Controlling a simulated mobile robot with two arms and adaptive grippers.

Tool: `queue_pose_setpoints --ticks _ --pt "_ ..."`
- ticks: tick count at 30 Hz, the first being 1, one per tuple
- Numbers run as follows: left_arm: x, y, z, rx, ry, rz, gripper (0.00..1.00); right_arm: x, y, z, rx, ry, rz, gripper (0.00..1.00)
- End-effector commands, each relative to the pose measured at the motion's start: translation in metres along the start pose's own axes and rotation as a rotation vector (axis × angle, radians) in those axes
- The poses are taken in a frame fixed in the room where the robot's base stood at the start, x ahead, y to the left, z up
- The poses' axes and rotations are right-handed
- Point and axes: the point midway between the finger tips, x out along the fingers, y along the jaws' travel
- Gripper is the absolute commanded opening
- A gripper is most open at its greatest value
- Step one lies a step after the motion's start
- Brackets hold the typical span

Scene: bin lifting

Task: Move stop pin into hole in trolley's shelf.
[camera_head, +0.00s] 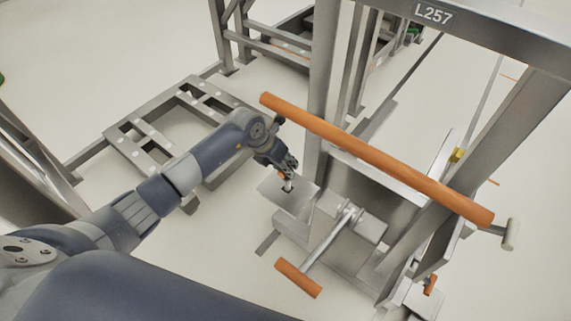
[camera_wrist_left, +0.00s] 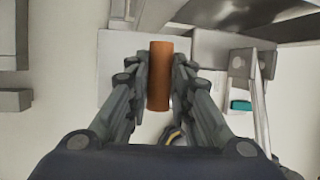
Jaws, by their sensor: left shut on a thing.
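My left gripper (camera_head: 286,168) reaches in from the left and is shut on the stop pin. In the left wrist view the pin's orange handle (camera_wrist_left: 159,75) sits between the two dark fingers of the left gripper (camera_wrist_left: 159,85). In the head view the pin's pale metal shaft (camera_head: 288,184) points down from the gripper over the trolley's small grey shelf plate (camera_head: 302,199). A dark hole shows in the plate at the shaft's lower end. I cannot tell whether the tip is inside the hole or just above it. My right gripper is not in view.
The trolley frame (camera_head: 435,18), labelled L257, stands at the right. A long orange bar (camera_head: 375,158) crosses just right of the gripper. A crank with an orange handle (camera_head: 298,278) sticks out below the shelf. A low metal frame (camera_head: 150,140) lies behind my arm.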

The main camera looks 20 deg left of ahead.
Motion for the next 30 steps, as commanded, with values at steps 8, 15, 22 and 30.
queue_pose_setpoints --ticks 8,15,22,30 --pt "0.001 0.0 0.0 0.0 -0.001 0.0 0.0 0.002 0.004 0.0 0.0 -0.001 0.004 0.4" --pt "0.007 0.002 -0.002 0.0 -0.001 0.0 0.0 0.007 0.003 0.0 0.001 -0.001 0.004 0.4" --pt "0.012 0.003 -0.004 0.0 -0.001 0.0 0.0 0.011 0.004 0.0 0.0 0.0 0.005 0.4" --pt "0.018 0.004 -0.007 0.0 -0.001 0.0 0.0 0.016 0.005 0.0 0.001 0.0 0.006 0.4"
